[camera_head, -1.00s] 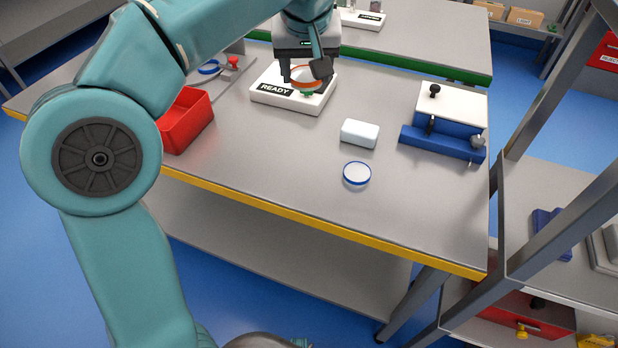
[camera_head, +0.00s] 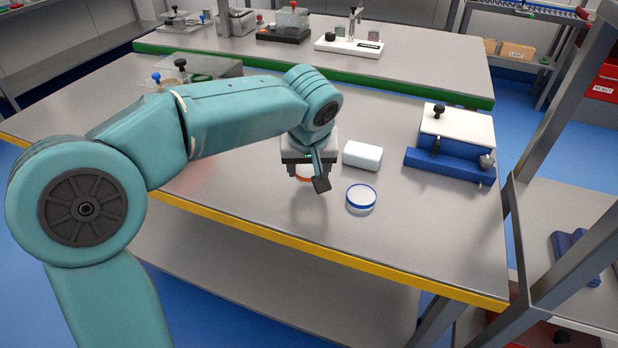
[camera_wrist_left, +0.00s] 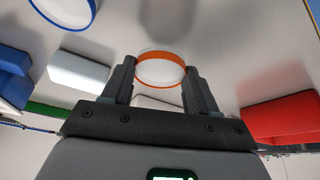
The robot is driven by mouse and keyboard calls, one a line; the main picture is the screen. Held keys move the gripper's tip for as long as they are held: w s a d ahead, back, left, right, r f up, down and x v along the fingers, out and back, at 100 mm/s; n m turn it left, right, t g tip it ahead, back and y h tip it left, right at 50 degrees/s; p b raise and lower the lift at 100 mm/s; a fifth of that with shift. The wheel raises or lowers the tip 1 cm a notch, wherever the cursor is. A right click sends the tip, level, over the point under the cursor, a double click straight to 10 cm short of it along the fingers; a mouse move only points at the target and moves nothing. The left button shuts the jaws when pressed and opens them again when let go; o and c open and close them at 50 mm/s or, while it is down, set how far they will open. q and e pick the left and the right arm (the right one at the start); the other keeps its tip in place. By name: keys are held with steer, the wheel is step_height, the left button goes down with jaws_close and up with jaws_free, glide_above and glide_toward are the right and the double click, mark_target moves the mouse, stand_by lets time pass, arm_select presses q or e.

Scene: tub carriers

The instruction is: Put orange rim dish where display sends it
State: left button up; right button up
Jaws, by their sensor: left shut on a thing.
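The orange rim dish (camera_head: 303,179) is white with an orange rim. My left gripper (camera_head: 308,176) is shut on it above the grey table, near the front edge. In the left wrist view the dish (camera_wrist_left: 160,72) sits between the two fingers, gripped at its sides. The base with the READY display is hidden behind my left arm in the head view, so its text cannot be read now. My right gripper is not in view.
A blue-rimmed white dish (camera_head: 361,197) and a white block (camera_head: 362,155) stand right of the gripper. A blue and white fixture (camera_head: 452,145) is farther right. A red bin (camera_wrist_left: 282,118) shows in the wrist view. The front right of the table (camera_head: 420,235) is clear.

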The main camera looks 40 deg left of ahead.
mark_target(309, 174)
arm_select(q)
step_height(309, 174, down, 3)
steer(key=shift+w+r, duration=0.1)
steer(key=shift+w, duration=0.05)
steer(key=shift+f+b, duration=0.2)
steer(key=shift+b, duration=0.2)
steer(key=o, duration=1.1)
steer(key=shift+r, duration=0.15)
